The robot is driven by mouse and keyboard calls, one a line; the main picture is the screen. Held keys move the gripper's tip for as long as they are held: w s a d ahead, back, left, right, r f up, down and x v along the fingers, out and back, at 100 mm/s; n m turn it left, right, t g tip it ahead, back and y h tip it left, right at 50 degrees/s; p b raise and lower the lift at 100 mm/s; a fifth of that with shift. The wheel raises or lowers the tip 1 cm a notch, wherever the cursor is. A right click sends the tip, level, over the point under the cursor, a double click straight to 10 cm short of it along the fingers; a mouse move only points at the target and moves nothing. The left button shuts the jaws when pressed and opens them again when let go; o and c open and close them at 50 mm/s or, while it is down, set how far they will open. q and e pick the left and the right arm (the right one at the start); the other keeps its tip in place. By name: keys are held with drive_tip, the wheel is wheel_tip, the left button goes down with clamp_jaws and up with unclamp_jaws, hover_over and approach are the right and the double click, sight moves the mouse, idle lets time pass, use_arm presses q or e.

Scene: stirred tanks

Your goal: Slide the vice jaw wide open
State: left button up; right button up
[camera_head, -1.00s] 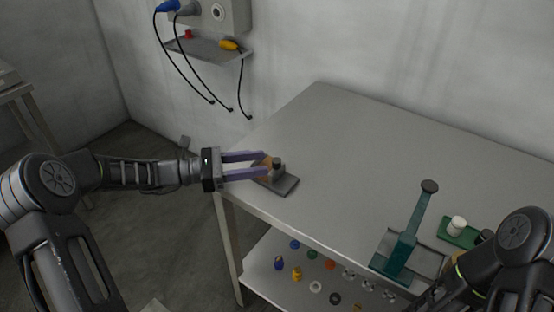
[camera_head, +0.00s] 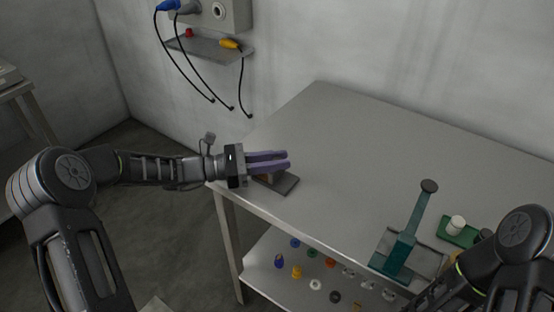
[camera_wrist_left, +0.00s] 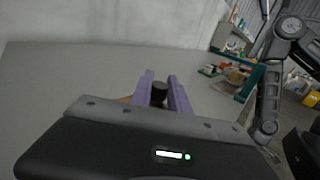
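The vice is a small unit with a flat grey base plate (camera_head: 287,186) near the table's left end. An orange-brown part of it (camera_head: 262,178) shows just below my left fingers. My left gripper (camera_head: 289,160) reaches over the vice from the left, its purple fingers close together and covering most of its top. In the left wrist view, a dark round post (camera_wrist_left: 159,91) of the vice fills the narrow gap between the fingers (camera_wrist_left: 160,78). A bit of the orange-brown part (camera_wrist_left: 124,100) shows left of them. My right gripper is out of view.
A teal stand with a tall handle (camera_head: 409,240) and a green plate with a white cap (camera_head: 457,223) are at the table's right, near my right arm. The table's middle (camera_head: 340,150) is clear. Several small coloured parts lie on the lower shelf.

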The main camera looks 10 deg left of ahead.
use_arm(q)
clamp_jaws()
idle(0.9)
